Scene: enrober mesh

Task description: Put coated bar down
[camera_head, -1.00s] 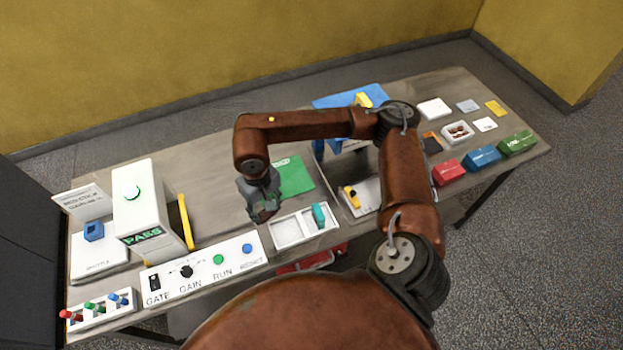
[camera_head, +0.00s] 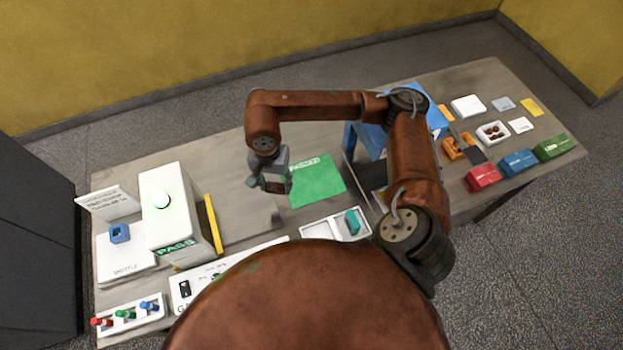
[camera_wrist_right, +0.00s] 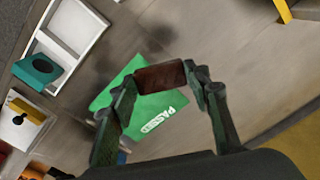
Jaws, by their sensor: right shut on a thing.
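My right gripper (camera_head: 270,180) is shut on a dark brown coated bar (camera_wrist_right: 161,78), held crosswise between the two fingertips in the right wrist view. In the head view the bar (camera_head: 274,187) shows small and dark under the fingers, at the left edge of the green mat marked PASSED (camera_head: 318,182). In the wrist view the mat (camera_wrist_right: 158,108) lies beyond the bar and partly behind it. The bar appears to be above the table, but its exact height is hard to tell. My left gripper is not in view.
A white two-compartment tray (camera_head: 318,231) with a teal piece (camera_head: 352,221) stands in front of the mat. A white PASS machine (camera_head: 172,212) and a yellow bar (camera_head: 213,224) stand to the left. Bare table (camera_head: 235,205) lies between them and the mat.

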